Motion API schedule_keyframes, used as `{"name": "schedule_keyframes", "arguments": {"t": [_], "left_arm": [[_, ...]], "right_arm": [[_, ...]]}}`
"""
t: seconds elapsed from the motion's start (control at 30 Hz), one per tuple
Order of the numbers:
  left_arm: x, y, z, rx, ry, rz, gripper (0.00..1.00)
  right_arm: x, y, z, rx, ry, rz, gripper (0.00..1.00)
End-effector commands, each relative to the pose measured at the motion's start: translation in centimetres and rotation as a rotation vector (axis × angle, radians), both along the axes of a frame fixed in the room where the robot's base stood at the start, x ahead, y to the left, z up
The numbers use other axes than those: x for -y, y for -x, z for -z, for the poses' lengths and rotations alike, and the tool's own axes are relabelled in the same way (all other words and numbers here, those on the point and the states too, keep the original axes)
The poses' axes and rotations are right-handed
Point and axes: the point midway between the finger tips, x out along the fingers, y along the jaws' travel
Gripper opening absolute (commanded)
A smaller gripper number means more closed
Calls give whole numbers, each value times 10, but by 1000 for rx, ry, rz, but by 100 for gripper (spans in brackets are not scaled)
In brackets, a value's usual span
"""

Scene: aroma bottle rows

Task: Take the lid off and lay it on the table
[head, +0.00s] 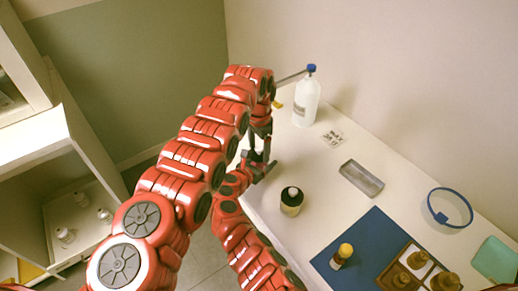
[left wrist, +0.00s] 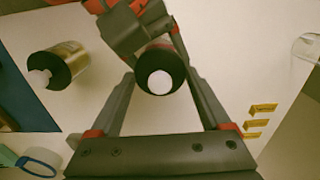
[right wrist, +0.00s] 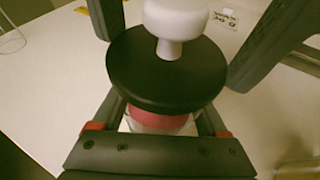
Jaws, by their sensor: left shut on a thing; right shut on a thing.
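A jar with a reddish-pink body (right wrist: 160,118) and a black disc lid (right wrist: 165,80) with a white knob (right wrist: 178,18) fills the right wrist view. My right gripper is shut on the jar body below the lid. My left gripper (head: 262,138) is shut on the lid, its fingers at both sides of the rim. The lid's black top also shows in the left wrist view (left wrist: 144,86), facing that camera. Whether the lid is seated or slightly raised I cannot tell. In the head view my arms mostly hide the jar, near the table's left edge.
A gold and black jar (head: 291,204) stands on the white table (head: 305,240). The table between jar and tray is bare.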

Motion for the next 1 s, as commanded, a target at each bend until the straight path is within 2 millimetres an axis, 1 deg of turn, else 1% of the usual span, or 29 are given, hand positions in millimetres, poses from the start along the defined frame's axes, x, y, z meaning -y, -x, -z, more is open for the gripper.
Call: {"name": "schedule_keyframes", "arguments": {"t": [0.17,0.27,0.53,0.77,0.8,0.9,1.0], "left_arm": [[0,0,0,0,0,0,14],[0,0,-5,1,0,0,14],[0,0,-38,1,0,0,14],[0,0,-40,-1,0,0,14],[0,0,-40,-1,0,0,14],[0,0,-40,-1,-1,0,14],[0,0,-40,-1,-1,0,14]], "right_arm": [[0,0,0,0,0,0,0],[0,0,0,0,0,0,0],[0,0,0,0,0,0,0],[0,0,0,0,0,0,0],[0,0,0,0,0,0,83],[0,0,0,0,0,0,100],[0,0,0,0,0,0,100]]}}
